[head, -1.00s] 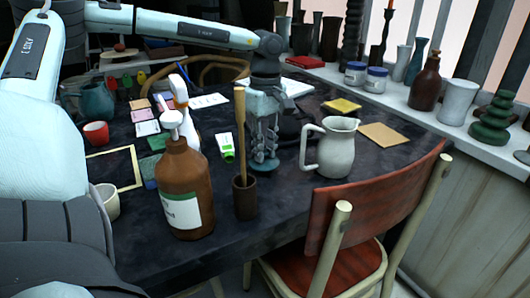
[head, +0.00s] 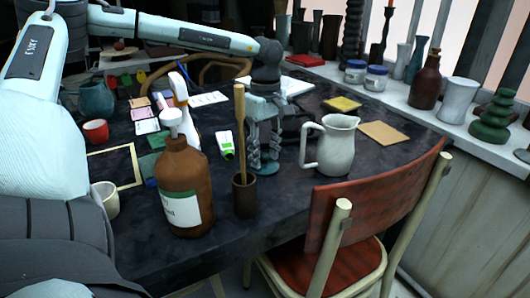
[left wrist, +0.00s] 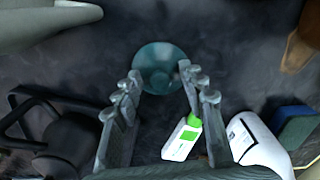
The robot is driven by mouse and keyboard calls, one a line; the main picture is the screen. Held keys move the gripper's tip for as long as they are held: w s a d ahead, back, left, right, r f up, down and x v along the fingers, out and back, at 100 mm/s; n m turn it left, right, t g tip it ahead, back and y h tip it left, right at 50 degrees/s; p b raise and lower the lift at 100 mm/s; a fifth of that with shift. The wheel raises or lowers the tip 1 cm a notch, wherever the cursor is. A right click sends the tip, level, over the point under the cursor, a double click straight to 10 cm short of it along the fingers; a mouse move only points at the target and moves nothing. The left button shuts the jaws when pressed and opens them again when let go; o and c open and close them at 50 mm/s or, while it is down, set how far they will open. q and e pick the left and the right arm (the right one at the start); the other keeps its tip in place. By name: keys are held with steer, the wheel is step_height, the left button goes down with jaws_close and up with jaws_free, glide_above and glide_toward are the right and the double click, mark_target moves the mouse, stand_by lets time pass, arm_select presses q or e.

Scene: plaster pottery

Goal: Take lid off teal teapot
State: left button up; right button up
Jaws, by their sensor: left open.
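The teal teapot (head: 96,99) stands at the back left of the dark table, far from my left gripper. Its opening is too small to make out. A round teal piece with a small middle, which looks like the lid (left wrist: 159,66), lies on the table below my left gripper. It also shows in the head view (head: 266,169). My left gripper (head: 264,160) points down over it with its fingers apart. In the left wrist view, the fingers (left wrist: 163,80) stand on either side of the teal piece, with nothing seen held between them. My right gripper is not in view.
A brown pump bottle (head: 184,190) and a brown cup with a wooden stick (head: 244,196) stand in front of my left gripper. A white pitcher (head: 331,148) stands to its right, a green-and-white tube (head: 226,145) to its left. A black object (left wrist: 75,145) is near the fingers.

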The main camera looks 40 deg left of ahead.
mark_target(265, 155)
arm_select(q)
step_height(265, 155, up, 12)
steer(key=shift+r, duration=0.15)
stand_by(0.4)
